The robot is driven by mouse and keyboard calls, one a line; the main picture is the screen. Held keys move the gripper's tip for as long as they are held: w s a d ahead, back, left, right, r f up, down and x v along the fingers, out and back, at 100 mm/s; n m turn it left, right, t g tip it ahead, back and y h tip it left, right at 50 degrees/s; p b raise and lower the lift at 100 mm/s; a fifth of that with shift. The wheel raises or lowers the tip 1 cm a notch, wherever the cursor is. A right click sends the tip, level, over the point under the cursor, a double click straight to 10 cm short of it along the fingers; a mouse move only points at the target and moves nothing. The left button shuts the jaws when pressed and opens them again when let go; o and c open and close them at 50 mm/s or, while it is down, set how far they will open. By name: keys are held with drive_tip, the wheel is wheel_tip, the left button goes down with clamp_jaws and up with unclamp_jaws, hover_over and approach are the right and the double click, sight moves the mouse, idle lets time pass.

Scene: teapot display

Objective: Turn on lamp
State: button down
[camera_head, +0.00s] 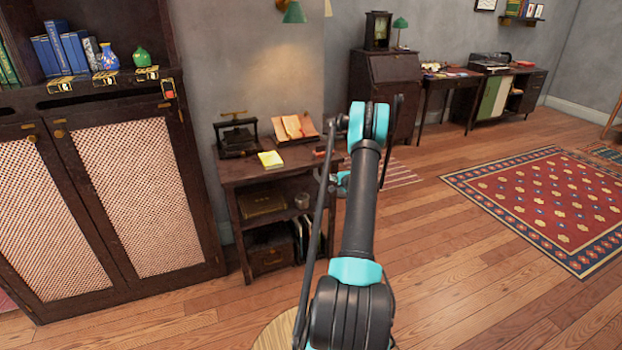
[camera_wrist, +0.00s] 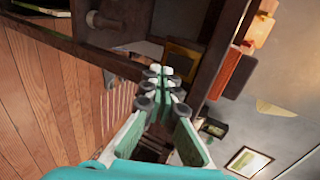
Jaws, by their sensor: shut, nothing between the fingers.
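A wall lamp with a green shade (camera_head: 293,12) hangs at the top edge of the head view, partly cut off. A second green-shaded lamp (camera_head: 400,27) stands on the far dark cabinet. In the head view my arm reaches forward beside the small shelf table, and the arm mostly hides the gripper. No lamp can be made out with certainty in the wrist view.
A dark shelf table (camera_head: 250,172) bears a yellow pad (camera_head: 271,159), an open book (camera_head: 295,128) and a black press (camera_head: 238,140). A tall cabinet (camera_head: 110,285) stands at left. Desks line the back wall. The wooden floor (camera_head: 450,280) is clear up to the red rug (camera_head: 545,205).

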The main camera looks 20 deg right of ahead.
drive_tip(key=v, duration=1)
drive_tip(key=s+a+r+n+g+y, duration=0.1)
drive_tip(key=s+a+r+n+g, duration=0.15)
drive_tip(key=s+a+r, duration=0.4)
drive_tip(key=s+a+r+n+g, duration=0.1)
drive_tip(key=s+a+r+n, duration=0.2)
drive_tip(key=a, duration=0.7)
drive_tip(key=s+a+r+n+g+y, duration=0.1)
drive_tip(key=s+a+r+n+g, duration=0.25)
drive_tip(key=a, duration=0.55)
drive_tip(key=s+a+f+n+g+h, duration=0.1)
drive_tip(key=s+a+n, duration=0.2)
drive_tip(key=s, duration=1.1)
drive_tip(key=s+a+f+n+g+h, duration=0.1)
drive_tip(key=s+a+n, duration=0.3)
drive_tip(key=s, duration=1.1)
drive_tip(key=shift+s+f+n+h, duration=0.25)
drive_tip(key=shift+f+n+h, duration=0.05)
drive_tip(key=shift+n, duration=0.4)
